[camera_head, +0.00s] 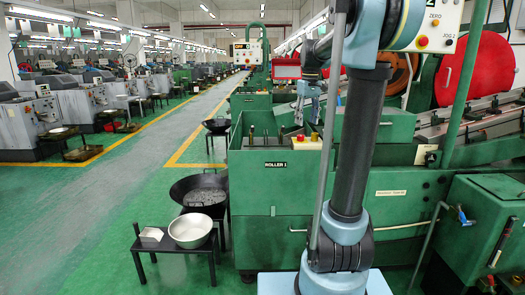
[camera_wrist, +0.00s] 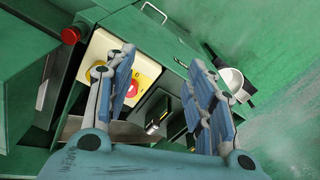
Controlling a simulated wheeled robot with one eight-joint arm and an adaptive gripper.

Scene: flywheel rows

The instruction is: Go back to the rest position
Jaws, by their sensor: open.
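My gripper (camera_wrist: 162,57) is open in the wrist view, with its two blue ribbed fingers wide apart and nothing between them. It points down over a green machine top with a control panel (camera_wrist: 138,75) showing red and yellow buttons. My arm stands upright at the front, right of the middle.
A dark pan (camera_head: 200,192) is behind. A red disc (camera_head: 474,69) and machinery fill the right. The green aisle (camera_head: 120,185) at left is clear.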

